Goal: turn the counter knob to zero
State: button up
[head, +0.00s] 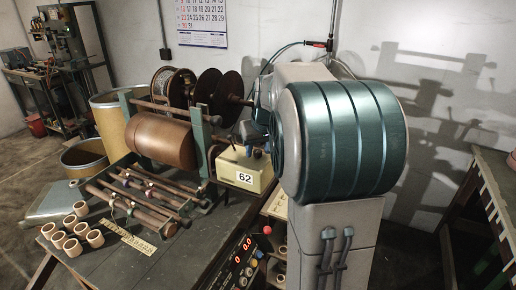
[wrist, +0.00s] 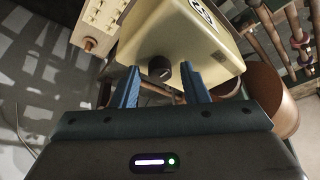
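The counter is a cream box (head: 240,178) labelled 62 on the bench in the head view, beside the copper drum. It also fills the top middle of the wrist view (wrist: 165,28). Its dark round knob (wrist: 160,68) shows in the wrist view between my two blue fingers. My gripper (wrist: 159,69) is open, one fingertip on each side of the knob with a visible gap on both sides. How deep the fingertips reach along the knob I cannot tell. In the head view my large teal arm link hides much of the gripper.
A copper drum (head: 165,140) and dark reels (head: 228,95) stand behind and left of the counter. Rods, several cardboard cores (head: 72,246) and a ruler (head: 130,240) lie on the bench. A panel with red digits (head: 241,254) is at the front. A beige panel (wrist: 98,22) is upper left in the wrist view.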

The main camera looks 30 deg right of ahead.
grip_shut()
jog(key=shift+a+m, duration=0.1)
jog(key=shift+m, duration=0.3)
jog(key=m+h, duration=0.1)
jog(key=m, duration=0.3)
jog(key=shift+w+a+g+h, duration=0.15)
jog(key=shift+g+h, duration=0.15)
jog(key=shift+h, duration=0.1)
jog(key=m+g+h+b, duration=0.1)
jog(key=m, duration=0.3)
jog(key=shift+a, duration=0.1)
jog(key=m, duration=0.1)
jog(key=m+g, duration=0.1)
jog(key=m, duration=0.1)
jog(key=m+g, duration=0.1)
jog(key=m, duration=0.1)
jog(key=shift+w+a+h, duration=0.1)
jog(key=shift+w+h, duration=0.15)
jog(key=shift+h, duration=0.15)
jog(key=shift+w+m+g, duration=0.1)
jog(key=shift+m+g, duration=0.6)
jog(key=shift+m, duration=1.2)
